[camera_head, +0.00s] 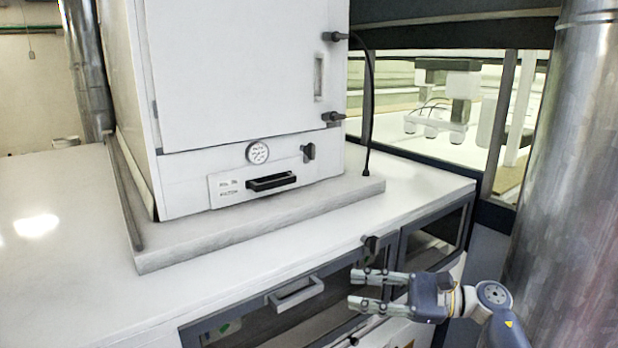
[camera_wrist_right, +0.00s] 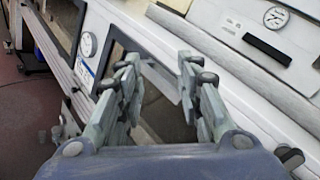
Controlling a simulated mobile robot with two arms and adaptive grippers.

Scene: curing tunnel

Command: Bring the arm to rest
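My right gripper (camera_head: 354,289) is at the lower right of the head view, in front of the bench's front face and to the right of a metal bar handle (camera_head: 297,293). Its two fingers point left and are spread apart, with nothing between them. In the right wrist view the same gripper (camera_wrist_right: 160,68) shows both fingers apart, with a dark glazed panel and pale frame behind the gap. I cannot tell how far the fingers are from that front. My left gripper is not in view.
A white oven-like cabinet (camera_head: 235,75) with a gauge (camera_head: 257,152) and a black handle (camera_head: 270,182) stands on a grey slab (camera_head: 200,250) on the white bench (camera_head: 50,260). A thick metal pipe (camera_head: 570,170) rises at the right, close to my right arm.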

